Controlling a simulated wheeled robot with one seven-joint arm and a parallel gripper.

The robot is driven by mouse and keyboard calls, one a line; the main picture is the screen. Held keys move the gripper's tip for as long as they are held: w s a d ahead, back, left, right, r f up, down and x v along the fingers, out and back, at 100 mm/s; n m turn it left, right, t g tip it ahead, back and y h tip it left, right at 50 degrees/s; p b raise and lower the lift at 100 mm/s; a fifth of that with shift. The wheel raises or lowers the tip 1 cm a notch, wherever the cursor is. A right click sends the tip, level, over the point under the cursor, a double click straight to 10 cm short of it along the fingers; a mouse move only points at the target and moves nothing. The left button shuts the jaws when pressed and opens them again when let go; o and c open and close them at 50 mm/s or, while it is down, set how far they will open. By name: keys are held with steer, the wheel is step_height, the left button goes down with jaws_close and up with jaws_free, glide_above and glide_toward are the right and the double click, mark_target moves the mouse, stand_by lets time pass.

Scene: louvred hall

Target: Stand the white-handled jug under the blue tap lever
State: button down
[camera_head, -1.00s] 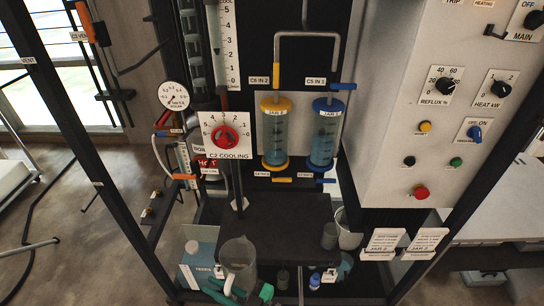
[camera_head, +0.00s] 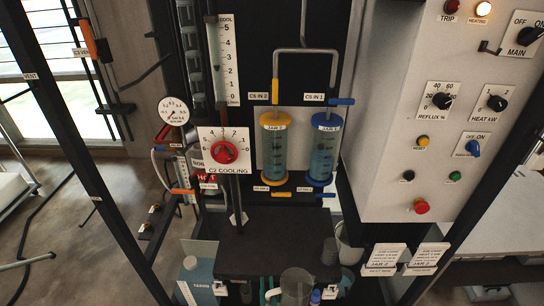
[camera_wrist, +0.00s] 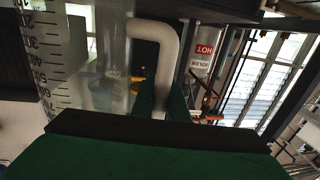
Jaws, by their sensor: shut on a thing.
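The clear jug (camera_head: 297,288) is at the bottom edge of the head view, in front of the black shelf, its lower part cut off. In the wrist view its graduated wall (camera_wrist: 85,60) fills the left, with its white handle (camera_wrist: 168,45) bent beside it. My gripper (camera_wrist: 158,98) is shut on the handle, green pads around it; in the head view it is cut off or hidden. A blue tap lever (camera_head: 325,195) is under the blue-capped jar (camera_head: 323,150), above the shelf and higher than the jug. Another blue lever (camera_head: 341,101) is above that jar.
The black shelf (camera_head: 265,235) has bare room below the jars. A yellow-capped jar (camera_head: 274,150) is left of the blue one. Label cards (camera_head: 385,258) and a frame post (camera_head: 440,235) are at right.

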step_height(320, 180, down, 13)
steer(key=s+d+m+h, duration=0.1)
steer(key=s, duration=0.1)
steer(key=shift+s+d+f+h, duration=0.2)
steer(key=shift+s+d+h, duration=0.05)
steer(key=shift+s+h, duration=0.1)
steer(key=shift+d, duration=0.1)
stand_by(0.5)
steer(key=shift+s, duration=0.1)
stand_by(0.4)
